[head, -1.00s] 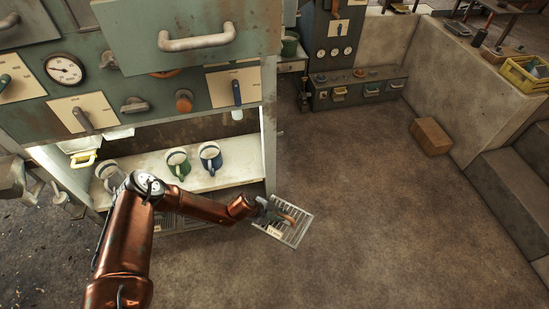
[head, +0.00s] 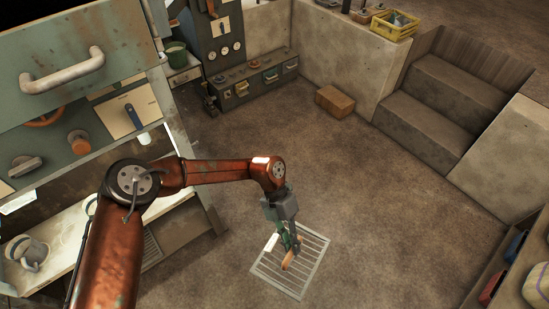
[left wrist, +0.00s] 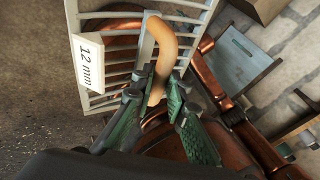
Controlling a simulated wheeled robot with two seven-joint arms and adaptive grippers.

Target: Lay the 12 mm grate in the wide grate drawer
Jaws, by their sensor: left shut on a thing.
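The 12 mm grate (head: 312,262) is a pale metal frame with parallel bars, a tan curved handle and a white label. It hangs above the brown floor in the head view. In the left wrist view the grate (left wrist: 118,52) fills the upper middle, and its label reads "12 mm". My left gripper (head: 289,246) is shut on the handle; its green fingers (left wrist: 161,92) close around the handle's lower end. My right gripper is out of view. I cannot tell which drawer in view, if any, is the wide grate drawer.
A grey-green cabinet (head: 70,150) with knobs and a mug shelf stands at left. A low chest (head: 255,80) with several small drawers and a cardboard box (head: 334,101) are at the back. Concrete steps (head: 440,100) rise at right. A shelf (head: 510,265) with coloured things stands at lower right. The middle floor is clear.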

